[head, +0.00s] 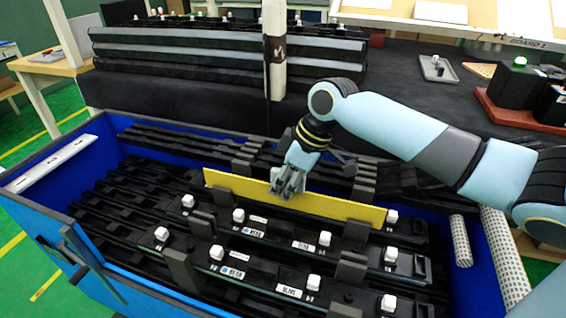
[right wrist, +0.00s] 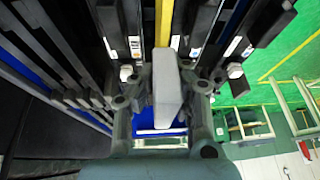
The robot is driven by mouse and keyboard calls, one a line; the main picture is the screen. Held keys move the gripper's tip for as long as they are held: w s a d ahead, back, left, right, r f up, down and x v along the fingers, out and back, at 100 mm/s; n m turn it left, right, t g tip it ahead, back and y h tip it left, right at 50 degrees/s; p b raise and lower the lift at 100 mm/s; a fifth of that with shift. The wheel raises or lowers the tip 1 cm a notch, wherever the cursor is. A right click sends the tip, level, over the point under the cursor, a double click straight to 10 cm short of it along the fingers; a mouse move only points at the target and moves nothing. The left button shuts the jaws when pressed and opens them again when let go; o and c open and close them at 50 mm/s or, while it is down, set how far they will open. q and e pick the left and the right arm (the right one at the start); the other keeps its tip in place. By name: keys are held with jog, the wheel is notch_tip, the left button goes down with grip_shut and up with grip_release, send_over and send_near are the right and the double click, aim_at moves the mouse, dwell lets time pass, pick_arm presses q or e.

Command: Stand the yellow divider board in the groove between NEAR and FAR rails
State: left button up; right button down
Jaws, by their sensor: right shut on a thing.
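The yellow divider board (head: 320,203) is long and thin and stands on edge among the black rails in the blue bin. Its lower edge is largely hidden, so I cannot tell whether it is seated in a groove. My right gripper (head: 287,188) is shut on it near the middle of its length. In the right wrist view the board (right wrist: 163,22) runs away from my right gripper (right wrist: 160,105), with a pale grey block (right wrist: 167,90) between the fingers. Black rails with white clips and labels lie on both sides; the labels are too small to read surely. My left gripper is not in view.
The blue bin (head: 60,228) surrounds the rails. Dark upright posts (head: 180,270) and white clips (head: 324,238) rise near the board. A speckled roll (head: 461,241) stands at the right end. A pale post (head: 275,50) rises behind the bin.

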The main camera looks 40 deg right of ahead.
aim_at(283, 206)
jog(key=shift+f+b, duration=1.05)
jog(key=shift+f, duration=1.05)
jog(key=c, duration=1.3)
grip_release()
jog(key=shift+c, duration=0.2)
jog(key=shift+r, duration=0.1)
jog(key=v, duration=1.2)
